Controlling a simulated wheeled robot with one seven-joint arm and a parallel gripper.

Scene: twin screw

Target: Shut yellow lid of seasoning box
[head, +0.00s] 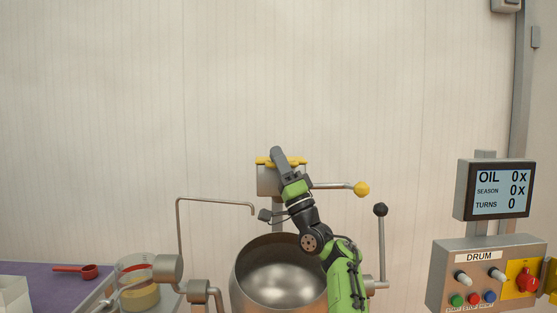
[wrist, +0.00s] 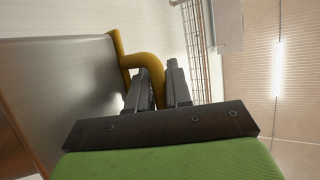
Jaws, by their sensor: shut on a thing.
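The seasoning box (head: 267,184) is a grey metal box near the picture's middle, in front of the pale wall. A yellow lid (head: 299,161) shows as a thin band along its top; I cannot tell whether it is fully down. My gripper (head: 277,155) is at the lid, partly covering the box. In the wrist view, my gripper (wrist: 158,75) has a bent yellow piece of the lid (wrist: 140,61) between its fingers, beside the grey box wall (wrist: 65,85). The lid's far part is hidden.
A steel drum (head: 280,281) stands below the box. A yellow-knobbed lever (head: 361,189) sticks out right of it, with a black-knobbed lever (head: 380,210) farther right. A thin bent pipe (head: 215,200) is left. The control panel (head: 487,272) is at the right.

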